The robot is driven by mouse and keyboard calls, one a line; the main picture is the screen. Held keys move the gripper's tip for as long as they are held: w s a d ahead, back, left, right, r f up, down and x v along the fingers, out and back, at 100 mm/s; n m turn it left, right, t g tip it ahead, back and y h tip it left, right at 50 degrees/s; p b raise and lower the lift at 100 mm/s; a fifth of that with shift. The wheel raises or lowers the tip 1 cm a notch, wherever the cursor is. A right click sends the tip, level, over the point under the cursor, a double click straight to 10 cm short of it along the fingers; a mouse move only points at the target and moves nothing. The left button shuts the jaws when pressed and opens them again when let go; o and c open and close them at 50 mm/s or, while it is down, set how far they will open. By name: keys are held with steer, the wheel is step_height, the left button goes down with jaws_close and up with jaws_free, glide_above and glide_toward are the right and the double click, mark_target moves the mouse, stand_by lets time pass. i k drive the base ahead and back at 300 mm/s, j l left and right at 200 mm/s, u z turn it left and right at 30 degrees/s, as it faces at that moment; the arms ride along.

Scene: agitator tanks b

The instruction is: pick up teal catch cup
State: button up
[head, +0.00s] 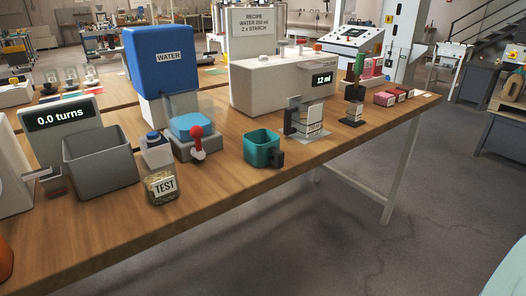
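The teal catch cup (258,150) stands upright on the wooden table near its front edge, in the middle of the head view. It is square with an open top. A dark block-like handle (277,159) is on its right side. Nothing covers the cup from this side. My gripper is not in view.
A dispenser with a red lever (197,137) stands left of the cup, and a TEST jar (162,187) stands front left. A dark bracket (295,118) holding a white labelled block stands close on the right. The table front (215,195) is clear.

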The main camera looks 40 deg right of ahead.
mark_target(261, 146)
steer(key=j+z, duration=0.15)
steer(key=z, duration=0.7)
steer(key=i+j+z, duration=0.2)
steer(key=z, duration=0.15)
